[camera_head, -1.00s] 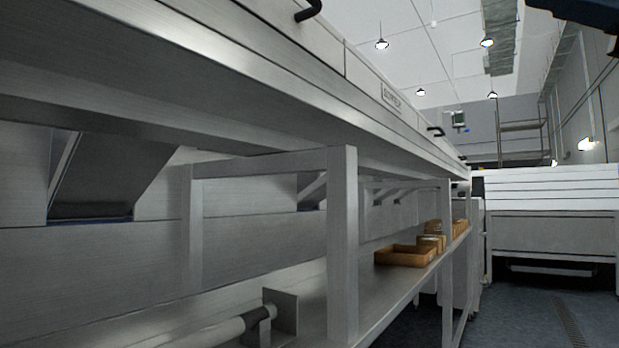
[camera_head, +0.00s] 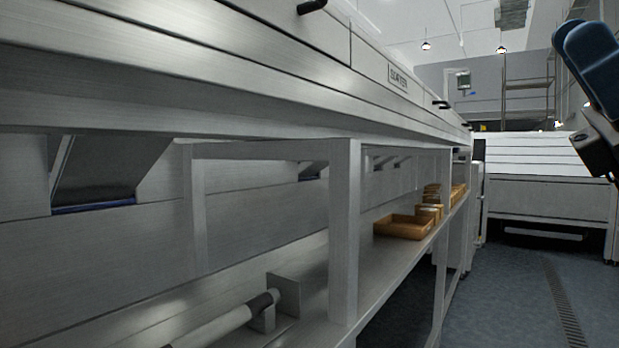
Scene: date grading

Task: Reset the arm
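Part of my arm, a dark blue rounded link (camera_head: 588,70) with a black and metal joint below it (camera_head: 597,155), shows at the right edge of the head view. It is held up in front of the far machine and the back wall, over the aisle side. My gripper's fingers are not visible, and the rest of the arm is cut off by the frame edge. Nothing held can be seen.
A long steel grading line (camera_head: 300,85) fills the left and middle. On its lower shelf (camera_head: 375,275) stand several orange-brown trays (camera_head: 404,228). A white-topped machine (camera_head: 550,165) stands at the far end. The floor aisle (camera_head: 510,290), with a drain strip, is clear at lower right.

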